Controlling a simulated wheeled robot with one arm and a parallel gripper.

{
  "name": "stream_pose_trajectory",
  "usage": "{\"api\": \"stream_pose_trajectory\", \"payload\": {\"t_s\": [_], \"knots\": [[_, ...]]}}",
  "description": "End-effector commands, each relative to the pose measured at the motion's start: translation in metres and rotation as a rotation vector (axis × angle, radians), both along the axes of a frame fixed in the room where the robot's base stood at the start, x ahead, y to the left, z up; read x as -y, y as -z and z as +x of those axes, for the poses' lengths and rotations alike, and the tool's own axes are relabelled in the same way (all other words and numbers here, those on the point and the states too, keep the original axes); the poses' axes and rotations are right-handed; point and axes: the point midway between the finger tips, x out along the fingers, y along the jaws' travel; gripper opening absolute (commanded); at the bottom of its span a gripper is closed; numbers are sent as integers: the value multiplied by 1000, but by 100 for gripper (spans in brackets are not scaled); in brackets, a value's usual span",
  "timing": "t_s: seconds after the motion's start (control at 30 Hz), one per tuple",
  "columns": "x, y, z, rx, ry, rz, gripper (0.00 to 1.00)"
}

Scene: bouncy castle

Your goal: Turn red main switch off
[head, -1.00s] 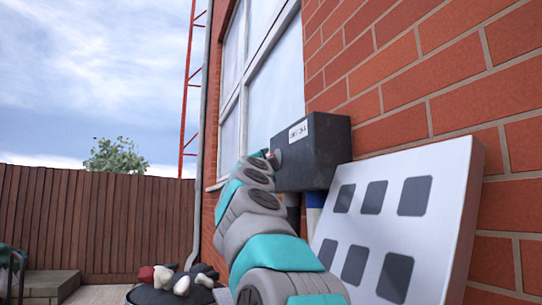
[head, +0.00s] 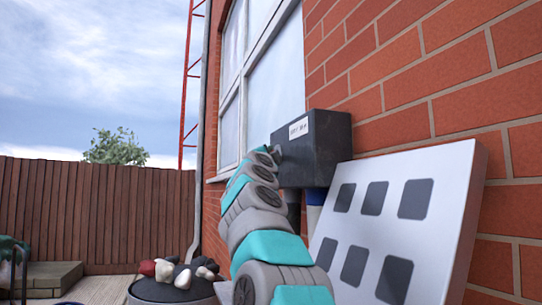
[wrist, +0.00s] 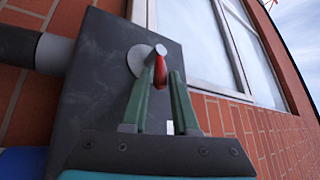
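The dark grey switch box (head: 322,152) is mounted on the brick wall and also fills the left of the wrist view (wrist: 100,80). A round grey knob base with a red switch lever (wrist: 160,72) is on its face. My gripper (wrist: 163,78) has its two green fingers pointing at the lever, with the lever between the fingertips. The left finger overlaps the lever's edge. A gap shows between the fingers below the lever, and firm contact on both sides cannot be seen. In the head view my arm hides the lever.
A white panel with dark grey squares (head: 463,215) leans below and right of the box. A window (head: 275,95) is beside the box. A grey pipe (wrist: 35,48) joins the box. A dark round container with red, white and dark items (head: 170,291) stands below; a wooden fence (head: 95,215) is behind.

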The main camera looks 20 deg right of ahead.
Motion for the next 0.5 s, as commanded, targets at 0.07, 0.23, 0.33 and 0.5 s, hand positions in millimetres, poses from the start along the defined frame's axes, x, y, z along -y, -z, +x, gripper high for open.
{"api": "stream_pose_trajectory", "payload": {"t_s": [0.07, 0.23, 0.33, 0.5], "knots": [[0, 0, 0, 0, 0, 0, 18], [0, 0, 0, 0, 0, 0, 0], [0, 0, 0, 0, 0, 0, 0], [0, 0, 0, 0, 0, 0, 0]]}}
